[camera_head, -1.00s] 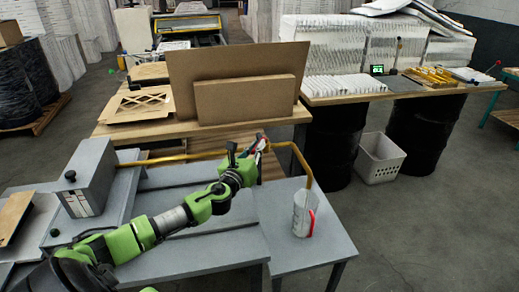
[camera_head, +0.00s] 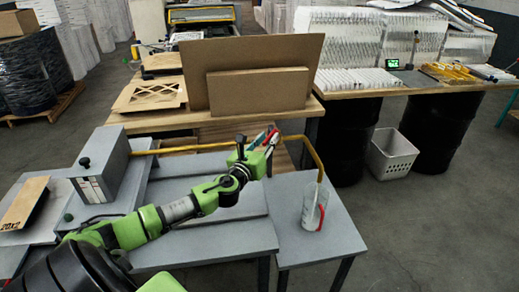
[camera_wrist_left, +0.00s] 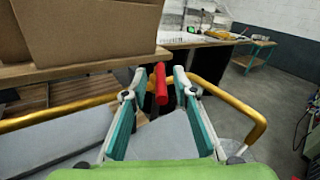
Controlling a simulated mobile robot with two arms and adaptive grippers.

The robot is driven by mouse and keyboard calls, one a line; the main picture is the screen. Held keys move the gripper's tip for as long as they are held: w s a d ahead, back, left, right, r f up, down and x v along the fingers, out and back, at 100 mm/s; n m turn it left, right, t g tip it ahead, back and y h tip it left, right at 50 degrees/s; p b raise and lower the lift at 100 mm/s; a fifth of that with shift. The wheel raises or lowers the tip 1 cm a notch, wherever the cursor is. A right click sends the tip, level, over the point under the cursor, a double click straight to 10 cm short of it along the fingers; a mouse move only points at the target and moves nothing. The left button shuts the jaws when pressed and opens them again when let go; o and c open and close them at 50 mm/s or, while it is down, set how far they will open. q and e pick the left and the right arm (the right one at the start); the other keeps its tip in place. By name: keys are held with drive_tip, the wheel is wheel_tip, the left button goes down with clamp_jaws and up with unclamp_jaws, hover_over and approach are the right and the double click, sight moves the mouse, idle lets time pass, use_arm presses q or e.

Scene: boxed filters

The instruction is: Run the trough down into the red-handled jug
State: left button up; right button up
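A gold tube-like trough (camera_head: 200,147) runs right from a grey box (camera_head: 101,165), passes behind my left gripper, then bends down toward the jug. Its bend also shows in the left wrist view (camera_wrist_left: 250,112). The clear jug (camera_head: 309,214) with a red handle (camera_head: 321,217) stands upright on the grey table, under the trough's lower end. I cannot tell how far that end reaches inside. My left gripper (camera_head: 270,138) is by the trough's middle. In the wrist view its fingers (camera_wrist_left: 160,82) are apart, with a red grip (camera_wrist_left: 161,84) between them and gaps on both sides. My right gripper is out of view.
Cardboard panels (camera_head: 258,89) stand on a wooden bench (camera_head: 150,122) just behind the trough. A white basket (camera_head: 391,153) sits on the floor at right, beside black drums (camera_head: 437,128). The grey table (camera_head: 340,235) has bare room around the jug.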

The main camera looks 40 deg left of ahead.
use_arm(q)
drive_tip(key=v, duration=1.1)
drive_tip(key=shift+s+f, duration=0.1)
